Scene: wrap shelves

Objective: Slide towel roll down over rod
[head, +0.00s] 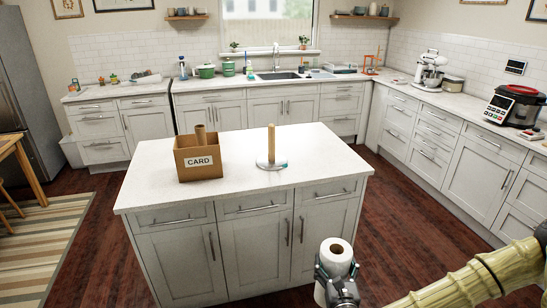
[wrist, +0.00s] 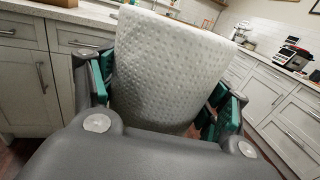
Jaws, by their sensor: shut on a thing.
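A white towel roll (head: 338,249) is held upright in my gripper (head: 336,275), in front of the island's right front corner in the head view. Its brown core opening faces up. In the wrist view the dimpled towel roll (wrist: 170,70) fills the space between the green-padded fingers of my gripper (wrist: 165,100), which are shut on it. The wooden rod (head: 271,143) stands upright on a round base (head: 271,164) on the island top, well beyond the roll and apart from it. The rod is bare.
A cardboard box (head: 199,163) marked CARD, with a brown tube (head: 200,134) in it, stands left of the rod on the white island (head: 240,188). The island top around the rod is otherwise clear. Counters with appliances line the back and right walls.

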